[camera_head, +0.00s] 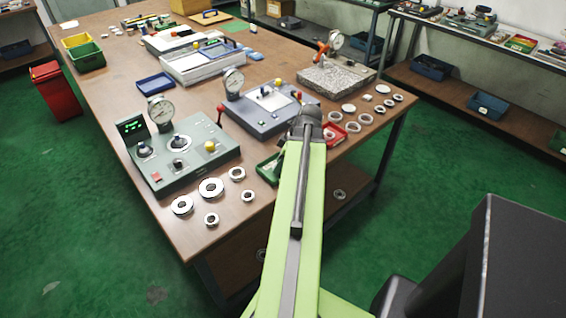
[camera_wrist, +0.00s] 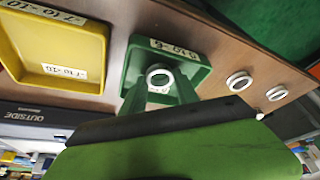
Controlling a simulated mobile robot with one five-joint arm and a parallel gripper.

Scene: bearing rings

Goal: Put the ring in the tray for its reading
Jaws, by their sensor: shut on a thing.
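A small pale metal ring (camera_wrist: 152,73) is held between the fingertips of my gripper (camera_wrist: 160,82), which is shut on it. In the wrist view the ring appears over the green tray (camera_wrist: 196,73); its height above the tray floor is hard to tell. A yellow tray (camera_wrist: 95,45) lies to the left of the green one, with labels that read roughly as a range down to -10. The green tray's label is too blurred to read surely. In the head view the green tray (camera_head: 266,172) shows partly beside my arm, and my gripper and the held ring are hidden behind the arm.
A red tray (camera_head: 341,130) lies right of my arm. A grey-green gauge unit (camera_head: 190,153) with a small lit display and a blue-grey gauge unit (camera_head: 262,106) stand behind. Several loose rings lie at the table's front left (camera_head: 211,187) and right (camera_head: 365,119).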

